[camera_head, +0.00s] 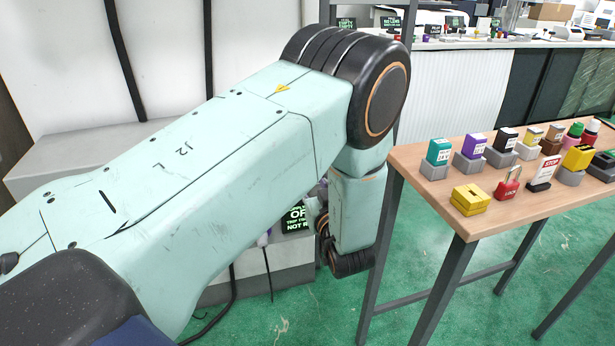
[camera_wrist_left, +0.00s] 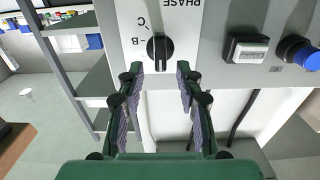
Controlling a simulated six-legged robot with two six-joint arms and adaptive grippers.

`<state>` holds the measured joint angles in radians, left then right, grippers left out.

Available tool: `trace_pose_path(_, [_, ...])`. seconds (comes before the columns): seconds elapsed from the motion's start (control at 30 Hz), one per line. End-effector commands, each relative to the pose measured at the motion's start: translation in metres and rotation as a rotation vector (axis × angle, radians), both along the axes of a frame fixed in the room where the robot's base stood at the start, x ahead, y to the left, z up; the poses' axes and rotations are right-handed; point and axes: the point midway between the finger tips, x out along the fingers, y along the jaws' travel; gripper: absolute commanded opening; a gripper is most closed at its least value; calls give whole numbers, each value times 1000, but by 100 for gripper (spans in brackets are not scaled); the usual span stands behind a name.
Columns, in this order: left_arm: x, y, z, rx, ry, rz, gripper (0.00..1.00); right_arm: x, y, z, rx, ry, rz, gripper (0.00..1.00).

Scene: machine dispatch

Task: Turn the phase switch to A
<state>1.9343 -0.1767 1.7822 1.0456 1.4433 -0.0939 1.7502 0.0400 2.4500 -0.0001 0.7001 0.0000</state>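The phase switch (camera_wrist_left: 160,48) is a round black knob with a raised grip bar on a light panel in the left wrist view. The bar runs up and down in the picture. The label PHASE and the letters C and B show upside down or tilted beside it; no A is visible. My left gripper (camera_wrist_left: 159,73) is open, one finger on each side of the bar's lower end, with a gap to it on both sides. In the head view my left arm hides the switch and the gripper. My right gripper is in neither view.
Beside the switch on the panel are a white rectangular button (camera_wrist_left: 248,50) and a blue round knob (camera_wrist_left: 299,51). In the head view a wooden table (camera_head: 420,158) at right holds colored blocks, a red padlock (camera_head: 507,186) and a STOP tag (camera_head: 543,174).

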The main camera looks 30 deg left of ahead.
Motion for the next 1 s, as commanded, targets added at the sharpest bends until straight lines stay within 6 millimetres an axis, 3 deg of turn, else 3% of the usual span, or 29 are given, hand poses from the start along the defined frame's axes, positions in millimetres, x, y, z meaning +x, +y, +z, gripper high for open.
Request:
trace_pose_path(0.23, [18,21,-1,-1,-1,0,36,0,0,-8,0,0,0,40])
trace_pose_path(0.6, [22,23,0,0,1,-5,35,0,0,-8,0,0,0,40])
trace_pose_path(1.0, [22,23,0,1,2,-5,1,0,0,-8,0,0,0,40])
